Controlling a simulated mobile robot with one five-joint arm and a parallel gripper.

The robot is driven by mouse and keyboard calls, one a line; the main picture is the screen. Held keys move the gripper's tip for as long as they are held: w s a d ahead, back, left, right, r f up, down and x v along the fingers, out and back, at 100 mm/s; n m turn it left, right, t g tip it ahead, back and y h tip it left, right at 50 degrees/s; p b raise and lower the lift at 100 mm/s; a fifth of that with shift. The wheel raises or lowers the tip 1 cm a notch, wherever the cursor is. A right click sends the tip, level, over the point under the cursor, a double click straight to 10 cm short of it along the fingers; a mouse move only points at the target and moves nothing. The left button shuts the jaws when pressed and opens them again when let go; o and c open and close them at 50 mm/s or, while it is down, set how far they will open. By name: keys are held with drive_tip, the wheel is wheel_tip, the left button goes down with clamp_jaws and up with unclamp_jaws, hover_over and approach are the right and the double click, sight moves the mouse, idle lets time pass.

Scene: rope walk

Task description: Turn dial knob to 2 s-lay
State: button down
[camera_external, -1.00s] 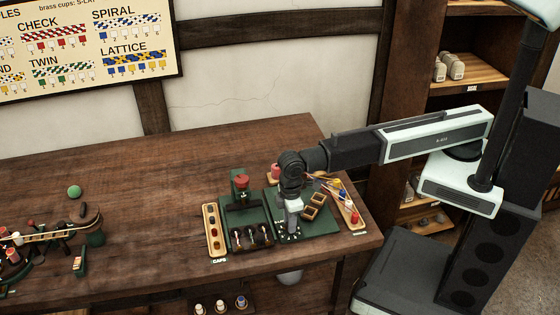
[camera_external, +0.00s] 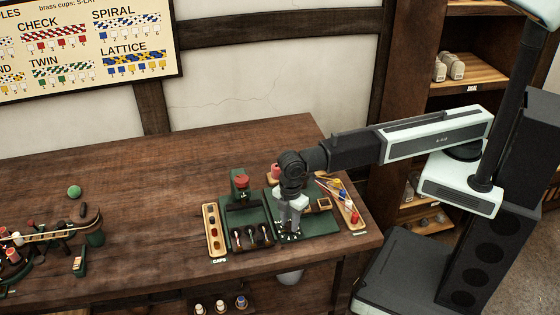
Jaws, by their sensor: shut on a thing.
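My gripper (camera_external: 290,229) points straight down over the left part of a green panel (camera_external: 323,226) on the wooden bench. Its fingers are shut on the dial knob, which sits at the panel's surface and is mostly hidden by the fingers. Small pale marks show around the fingertips. The dial's setting and labels are too small to read.
Left of the panel is a green stand with a red knob (camera_external: 241,181) and a dark rack of several bobbins (camera_external: 251,237). A wooden tray of caps (camera_external: 211,230) stands farther left. A tray of colored pieces (camera_external: 349,207) is at right. The bench's middle is clear.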

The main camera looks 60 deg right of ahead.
sight(290, 224)
idle(0.3)
drive_tip(key=c, duration=1.1)
unclamp_jaws()
wheel_tip(290, 224, up, 8)
drive_tip(key=p, duration=0.8)
drive_tip(key=shift+f, duration=0.1)
